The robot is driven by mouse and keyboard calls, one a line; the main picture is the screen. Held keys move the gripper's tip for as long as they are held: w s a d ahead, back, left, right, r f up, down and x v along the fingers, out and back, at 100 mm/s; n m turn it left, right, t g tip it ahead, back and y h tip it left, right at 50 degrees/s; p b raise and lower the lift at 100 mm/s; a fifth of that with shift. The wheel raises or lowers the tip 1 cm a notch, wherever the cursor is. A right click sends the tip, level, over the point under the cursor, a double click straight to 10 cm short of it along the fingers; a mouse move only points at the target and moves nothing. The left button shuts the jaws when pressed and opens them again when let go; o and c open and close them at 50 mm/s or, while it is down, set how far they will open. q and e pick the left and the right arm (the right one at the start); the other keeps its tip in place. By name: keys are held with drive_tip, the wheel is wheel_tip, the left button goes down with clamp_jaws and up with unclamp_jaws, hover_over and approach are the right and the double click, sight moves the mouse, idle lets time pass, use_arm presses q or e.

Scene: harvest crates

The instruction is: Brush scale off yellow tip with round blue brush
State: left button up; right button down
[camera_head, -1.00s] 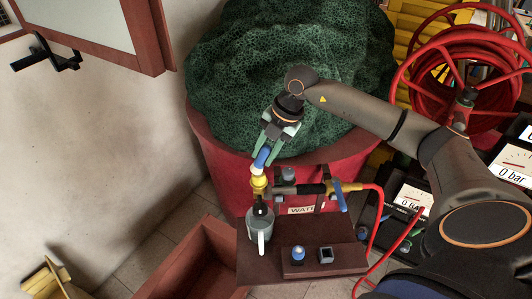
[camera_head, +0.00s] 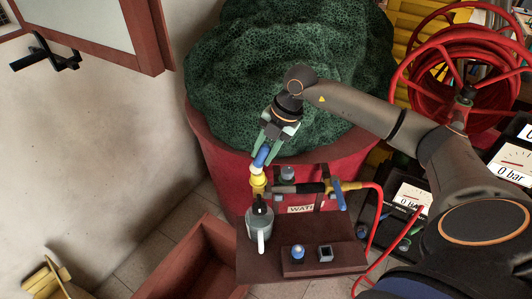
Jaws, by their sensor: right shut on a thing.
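My right gripper (camera_head: 272,137) is shut on the round blue brush (camera_head: 261,156), holding it tilted above the small board. The brush's lower end, with a pale part, is at the top of the yellow tip (camera_head: 258,183); it looks touching, but the bristles and any scale are too small to tell. The yellow tip sits at the left end of a dark lance with a brass fitting. A dark piece hangs below the tip over a grey mug (camera_head: 251,238). My left gripper is not in view.
A brown board (camera_head: 262,270) carries a blue-topped knob (camera_head: 298,251) and a small square holder (camera_head: 325,254). A red hose (camera_head: 378,215) runs right from the lance. A big red tub (camera_head: 225,150) with a green netted heap stands behind. A reddish-brown crate (camera_head: 190,255) is left.

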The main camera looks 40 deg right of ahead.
drive_tip(key=shift+s+f, duration=0.1)
drive_tip(key=shift+s, duration=0.1)
drive_tip(key=shift+w, duration=0.15)
idle(0.7)
drive_tip(key=shift+s+p, duration=0.3)
drive_tip(key=shift+s, duration=0.45)
drive_tip(key=shift+w, duration=0.1)
